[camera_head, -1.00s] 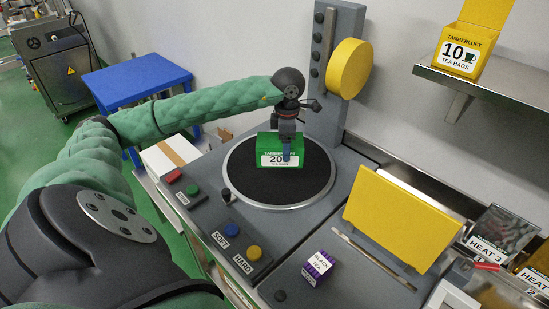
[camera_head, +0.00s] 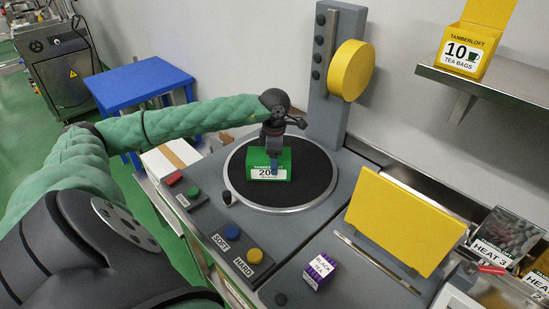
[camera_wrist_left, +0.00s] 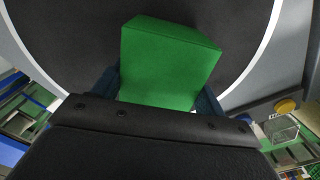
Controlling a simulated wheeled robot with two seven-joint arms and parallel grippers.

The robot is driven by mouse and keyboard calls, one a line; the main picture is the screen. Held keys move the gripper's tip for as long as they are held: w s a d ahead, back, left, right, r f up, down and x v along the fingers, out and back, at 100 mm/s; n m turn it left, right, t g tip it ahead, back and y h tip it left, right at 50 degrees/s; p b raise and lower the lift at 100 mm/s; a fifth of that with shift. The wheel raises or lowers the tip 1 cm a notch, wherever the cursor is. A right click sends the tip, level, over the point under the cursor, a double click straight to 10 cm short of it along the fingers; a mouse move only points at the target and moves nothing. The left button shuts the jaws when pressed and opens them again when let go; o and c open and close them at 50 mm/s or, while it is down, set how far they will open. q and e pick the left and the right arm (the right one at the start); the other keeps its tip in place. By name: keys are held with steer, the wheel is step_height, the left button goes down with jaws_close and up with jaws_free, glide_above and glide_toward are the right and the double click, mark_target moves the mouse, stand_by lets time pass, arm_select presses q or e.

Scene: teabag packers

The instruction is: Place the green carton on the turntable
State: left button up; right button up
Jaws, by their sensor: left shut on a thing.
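The green carton (camera_head: 283,164) has a white label with "20" on its front and is over the left-back part of the black round turntable (camera_head: 300,192), within its pale rim. My left gripper (camera_head: 273,168) reaches down over the carton and is shut on it. In the left wrist view the carton (camera_wrist_left: 165,62) sits between the two blue fingers, with the dark turntable (camera_wrist_left: 70,40) behind it. I cannot tell whether the carton's base touches the turntable. My right gripper is not in view.
A grey post with a yellow disc (camera_head: 352,70) stands behind the turntable. Buttons lie in front, including a blue one (camera_head: 231,231). A yellow panel (camera_head: 405,220) and a purple tea box (camera_head: 320,270) are at the right. A yellow carton (camera_head: 470,45) stands on a shelf.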

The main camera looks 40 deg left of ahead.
arm_select(q)
steer(key=o, duration=1)
steer(key=shift+c, duration=0.2)
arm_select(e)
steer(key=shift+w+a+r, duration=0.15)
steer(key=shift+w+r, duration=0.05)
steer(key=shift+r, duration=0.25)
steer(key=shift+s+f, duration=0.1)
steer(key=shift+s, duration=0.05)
arm_select(q)
steer(key=shift+r, duration=0.45)
step_height(320, 180, up, 11)
steer(key=b, duration=0.4)
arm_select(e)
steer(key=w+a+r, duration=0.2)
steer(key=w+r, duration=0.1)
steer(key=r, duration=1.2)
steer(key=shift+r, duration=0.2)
